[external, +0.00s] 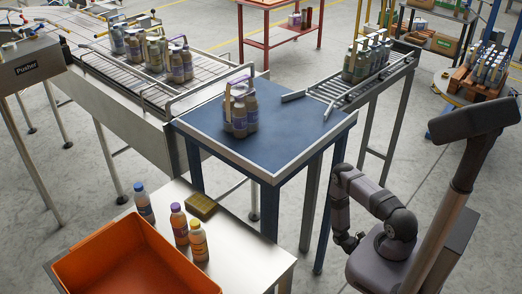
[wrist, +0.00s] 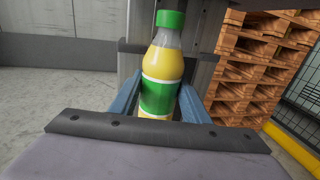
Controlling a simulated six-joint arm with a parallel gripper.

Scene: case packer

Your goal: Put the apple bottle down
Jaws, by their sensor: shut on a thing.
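The apple bottle (wrist: 161,72), with yellow juice, a green cap and a green label, stands nearly upright in the wrist view, tilted slightly. My gripper (wrist: 160,105) is shut on it, with a blue finger on each side of its lower body. The bottle's base is hidden behind the dark edge of my wrist. In the external view my gripper (external: 347,243) is low at the right, beside the blue table's legs. I cannot make out the apple bottle in that view. No surface under the bottle shows.
A blue table (external: 290,122) carries a bottle pack (external: 240,112). Wooden pallets (wrist: 262,60) stand behind in the wrist view.

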